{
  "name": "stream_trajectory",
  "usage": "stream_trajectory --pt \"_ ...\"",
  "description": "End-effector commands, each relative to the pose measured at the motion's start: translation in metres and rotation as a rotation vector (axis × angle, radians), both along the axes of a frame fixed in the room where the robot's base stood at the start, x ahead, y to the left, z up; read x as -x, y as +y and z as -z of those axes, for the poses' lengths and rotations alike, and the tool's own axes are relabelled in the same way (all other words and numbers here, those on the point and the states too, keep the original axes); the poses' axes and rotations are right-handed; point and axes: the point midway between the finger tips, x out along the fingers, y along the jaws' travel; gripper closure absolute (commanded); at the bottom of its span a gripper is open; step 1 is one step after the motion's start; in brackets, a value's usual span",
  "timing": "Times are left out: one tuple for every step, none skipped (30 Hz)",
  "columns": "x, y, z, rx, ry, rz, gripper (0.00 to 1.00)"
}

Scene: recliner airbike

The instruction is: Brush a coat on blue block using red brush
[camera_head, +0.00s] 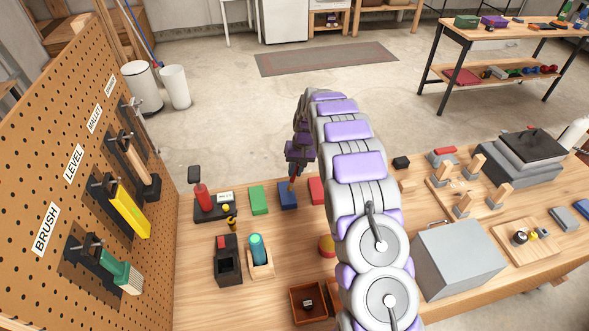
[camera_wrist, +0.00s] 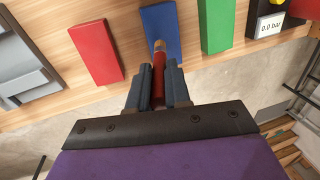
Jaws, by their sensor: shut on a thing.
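My gripper (camera_head: 297,166) is shut on the red brush (camera_wrist: 158,88), whose red handle shows between the two dark fingers in the wrist view. The brush's pale brown tip points away from the fingers, over the near end of the blue block (camera_wrist: 163,30). In the head view the tip is at the blue block (camera_head: 288,198), which lies flat on the wooden table. I cannot tell whether the bristles touch the block. My arm hides part of the table to the right of it.
A green block (camera_head: 259,200) lies left of the blue one and a red block (camera_head: 317,190) right of it. A gauge stand (camera_head: 214,208) stands further left. A grey box (camera_head: 457,258) stands right of my arm. A pegboard (camera_head: 60,150) with hanging tools borders the left side.

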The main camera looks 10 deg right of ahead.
Motion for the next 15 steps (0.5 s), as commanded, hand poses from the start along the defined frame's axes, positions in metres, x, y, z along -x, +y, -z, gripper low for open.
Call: stream_trajectory --pt "0.0000 0.0021 -0.0001 0.002 0.000 -0.002 1.00" --pt "0.0000 0.0033 -0.0002 0.003 0.000 -0.002 1.00" --pt "0.0000 0.0047 -0.0003 0.005 0.000 -0.002 1.00" --pt "0.0000 0.0055 -0.0003 0.005 0.000 -0.002 1.00" --pt "0.0000 0.0059 -0.0003 0.006 0.000 -0.002 1.00" --pt "0.0000 0.0058 -0.0003 0.006 0.000 -0.002 1.00" --pt "0.0001 0.0054 -0.0001 0.005 0.000 -0.002 1.00" --pt "0.0001 0.0047 0.0000 0.004 0.000 -0.002 1.00" --pt "0.0001 0.0033 0.0003 0.003 0.000 -0.002 1.00" --pt "0.0000 0.0022 0.0006 0.002 0.000 -0.002 1.00" --pt "0.0001 0.0011 0.0010 0.000 0.001 -0.001 1.00" --pt "0.0001 0.0006 0.0014 0.000 0.001 -0.001 1.00" --pt "0.0000 -0.0003 0.0017 -0.001 0.001 -0.001 1.00" --pt "0.0001 -0.0013 0.0021 -0.002 0.001 0.000 1.00" --pt "0.0000 -0.0025 0.0027 -0.004 0.001 0.000 1.00"
